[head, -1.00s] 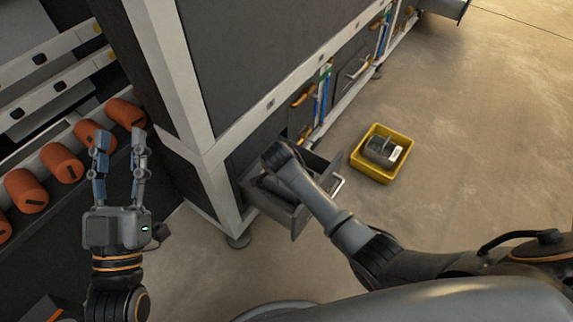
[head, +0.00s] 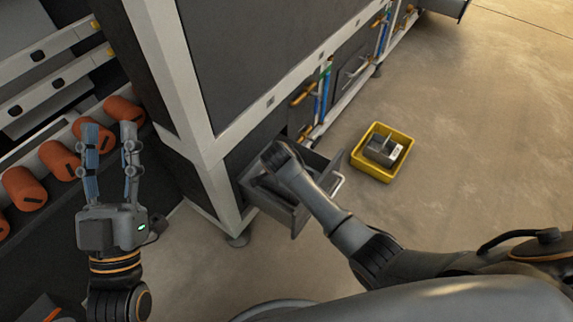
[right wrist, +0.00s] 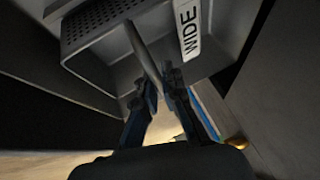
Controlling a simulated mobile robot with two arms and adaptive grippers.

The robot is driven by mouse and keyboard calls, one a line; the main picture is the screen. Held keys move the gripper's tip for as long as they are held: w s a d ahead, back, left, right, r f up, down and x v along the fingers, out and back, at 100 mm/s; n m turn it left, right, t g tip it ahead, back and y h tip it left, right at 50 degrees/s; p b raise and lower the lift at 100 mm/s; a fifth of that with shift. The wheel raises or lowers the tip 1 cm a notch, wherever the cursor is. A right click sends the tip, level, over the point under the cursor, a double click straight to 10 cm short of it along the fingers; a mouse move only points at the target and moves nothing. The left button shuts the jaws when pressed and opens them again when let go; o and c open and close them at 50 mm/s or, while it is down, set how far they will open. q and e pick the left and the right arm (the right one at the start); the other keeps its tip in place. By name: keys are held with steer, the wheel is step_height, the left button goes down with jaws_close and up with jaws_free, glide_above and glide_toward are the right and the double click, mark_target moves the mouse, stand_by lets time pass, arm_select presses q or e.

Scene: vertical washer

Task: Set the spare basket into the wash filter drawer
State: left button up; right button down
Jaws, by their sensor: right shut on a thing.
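My right gripper (right wrist: 158,82) is shut on the bar handle (right wrist: 146,58) of a grey basket (right wrist: 118,50) with a perforated part and a white label reading WIDE. In the head view, my right arm reaches to the open grey drawer (head: 296,218) low on the machine; its hand hides much of the drawer's inside. How deep the held basket sits cannot be told. A second grey boxy thing (head: 379,152) with a white label lies in the yellow crate. My left gripper (head: 108,137) is open and empty, before the rack at the left.
The yellow crate (head: 372,171) stands on the floor right of the drawer. The drawer has a pale handle (head: 337,186). Blue and orange pipes (head: 318,98) run low along the machine. Orange rollers (head: 58,158) line the left rack. The floor at the right is clear.

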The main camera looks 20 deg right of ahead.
arm_select(q)
steer(key=shift+s+r+t+h, duration=0.3)
steer(key=shift+s+r+t, duration=0.1)
steer(key=shift+r, duration=0.15)
arm_select(e)
steer(key=shift+f, duration=0.25)
arm_select(q)
steer(key=shift+s+r, duration=0.2)
steer(key=shift+s, duration=0.05)
arm_select(e)
steer(key=shift+f, duration=0.1)
arm_select(q)
steer(key=shift+s+r+t+b, duration=0.1)
steer(key=shift+s+t+b, duration=0.05)
steer(key=shift+t+b, duration=0.15)
arm_select(e)
steer(key=shift+f, duration=0.1)
steer(key=shift+f, duration=0.15)
steer(key=c, duration=1.4)
jaws_free()
arm_select(q)
steer(key=shift+s+a+r+t, duration=0.15)
steer(key=shift+s+r+t, duration=0.25)
steer(key=shift+s, duration=0.1)
steer(key=shift+w, duration=0.1)
arm_select(e)
steer(key=v, duration=1.2)
